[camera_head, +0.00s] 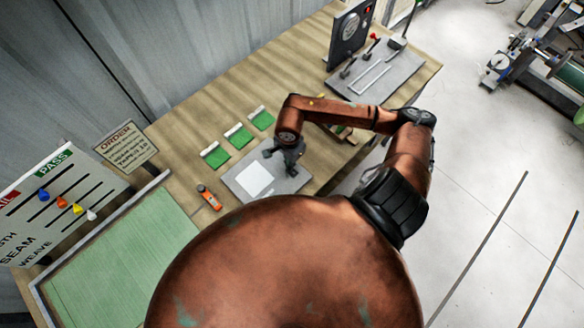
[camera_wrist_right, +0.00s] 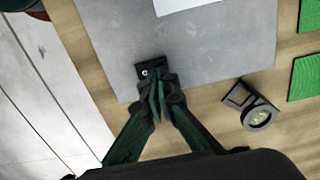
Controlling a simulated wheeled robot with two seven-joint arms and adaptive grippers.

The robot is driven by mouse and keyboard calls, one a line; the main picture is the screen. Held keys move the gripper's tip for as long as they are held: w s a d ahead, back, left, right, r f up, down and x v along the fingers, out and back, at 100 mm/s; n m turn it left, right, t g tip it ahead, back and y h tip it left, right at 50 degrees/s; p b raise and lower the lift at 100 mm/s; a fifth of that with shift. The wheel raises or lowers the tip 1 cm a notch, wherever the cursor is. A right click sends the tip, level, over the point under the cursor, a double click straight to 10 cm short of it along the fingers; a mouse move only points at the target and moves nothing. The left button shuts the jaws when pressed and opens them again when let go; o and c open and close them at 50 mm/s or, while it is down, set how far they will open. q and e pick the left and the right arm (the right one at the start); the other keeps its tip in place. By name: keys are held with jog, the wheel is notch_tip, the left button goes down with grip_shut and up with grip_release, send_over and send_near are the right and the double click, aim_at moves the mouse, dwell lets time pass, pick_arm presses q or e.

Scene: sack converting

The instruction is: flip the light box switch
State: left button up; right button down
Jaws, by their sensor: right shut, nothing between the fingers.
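The light box (camera_head: 287,186) is a flat grey plate with a white square panel (camera_head: 254,179), lying on the wooden bench. In the right wrist view the grey plate (camera_wrist_right: 220,50) fills the top, with a corner of the white panel at the upper edge. A small black switch (camera_wrist_right: 145,67) sits near the plate's edge. My right gripper (camera_head: 287,158) is shut and empty over the plate's far right part. In the wrist view its fingertips (camera_wrist_right: 160,82) are right at the switch and partly cover it. I cannot tell whether they touch it. My left gripper is not in view.
A small round loupe (camera_wrist_right: 256,116) stands on the bench beside the plate. Several green swatches (camera_head: 239,137) lie behind it, and an orange tool (camera_head: 209,197) to its left. A green mat (camera_head: 125,265) and a PASS board (camera_head: 60,210) are at left. A grey fixture (camera_head: 375,75) stands at the far end.

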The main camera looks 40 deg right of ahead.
jog(key=shift+f+b, duration=1.05)
jog(key=shift+f, duration=0.1)
dwell(0.6)
jog(key=shift+r, duration=0.1)
jog(key=shift+r+p, duration=1.55)
jog(key=shift+r, duration=1.95)
